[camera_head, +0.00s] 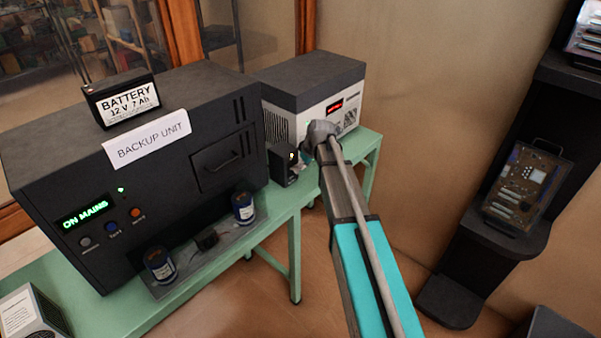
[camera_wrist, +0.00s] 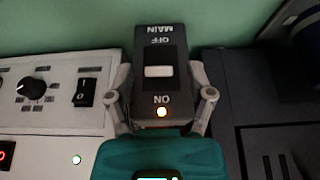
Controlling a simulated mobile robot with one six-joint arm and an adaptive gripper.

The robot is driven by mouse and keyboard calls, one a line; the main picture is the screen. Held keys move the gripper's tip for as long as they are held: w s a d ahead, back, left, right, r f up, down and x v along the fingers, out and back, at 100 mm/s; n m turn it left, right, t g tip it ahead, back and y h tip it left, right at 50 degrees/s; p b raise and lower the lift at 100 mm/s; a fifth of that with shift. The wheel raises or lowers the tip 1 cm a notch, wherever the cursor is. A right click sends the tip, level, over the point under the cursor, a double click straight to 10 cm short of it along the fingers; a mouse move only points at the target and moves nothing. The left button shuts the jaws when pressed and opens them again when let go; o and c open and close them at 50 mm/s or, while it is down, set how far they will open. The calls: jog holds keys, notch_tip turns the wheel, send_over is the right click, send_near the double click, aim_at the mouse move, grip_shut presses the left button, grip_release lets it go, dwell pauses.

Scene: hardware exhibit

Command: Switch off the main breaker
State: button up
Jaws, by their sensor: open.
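The main breaker (camera_wrist: 175,95) is a small dark box, seen in the wrist view with its labels MAIN, OFF and ON upside down. Its white switch lever (camera_wrist: 158,71) sits in a black slot between OFF and ON. I cannot tell exactly which way it leans. An amber lamp (camera_wrist: 161,112) glows beside ON. My gripper (camera_wrist: 162,106) is open, with one finger on each side of the breaker's ON end; contact is unclear. In the head view the breaker (camera_head: 280,163) stands on the green bench, left of my gripper (camera_head: 313,145).
A white unit (camera_head: 342,115) with a dark top stands behind my gripper; its knob (camera_wrist: 33,88) and rocker switch (camera_wrist: 85,92) show in the wrist view. The dark backup unit (camera_head: 60,175) reads ON MAINS and carries a battery (camera_head: 122,98). A dark shelf (camera_head: 490,235) stands at right.

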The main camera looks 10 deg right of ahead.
jog(key=shift+w+a+f, duration=0.15)
jog(key=shift+f, duration=0.35)
jog(key=shift+b, duration=0.3)
